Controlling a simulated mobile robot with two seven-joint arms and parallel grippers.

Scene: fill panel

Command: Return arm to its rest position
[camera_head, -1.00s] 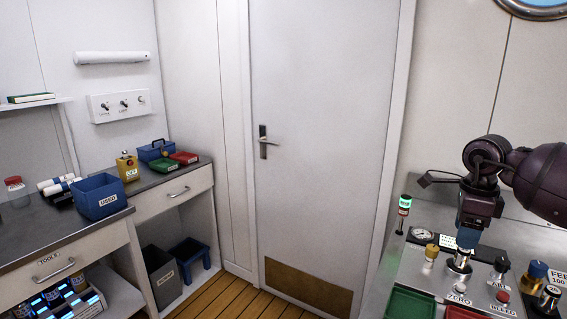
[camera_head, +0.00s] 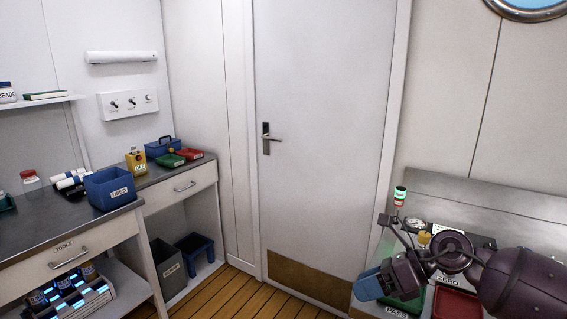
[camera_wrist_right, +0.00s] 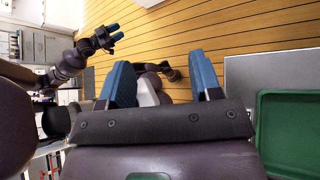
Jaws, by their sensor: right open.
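My right arm comes in from the right in the head view, low over the right-hand work panel. Its right gripper (camera_head: 368,286) points left at the panel's near left corner, with blue fingers. In the right wrist view the same gripper (camera_wrist_right: 164,78) has its two blue fingers wide apart, with no object held between them. Planked floor shows beyond them. My left gripper (camera_wrist_right: 114,34) shows small at the upper left of the wrist view, with blue tips. It is too small to judge its jaws, and it is outside the head view.
A green tray (camera_head: 397,311) labelled PASS and a red tray (camera_head: 456,303) lie under and beside my right arm. A signal lamp (camera_head: 399,195) and a gauge (camera_head: 414,224) stand behind it. The door (camera_head: 320,140) and floor (camera_head: 225,295) ahead are clear.

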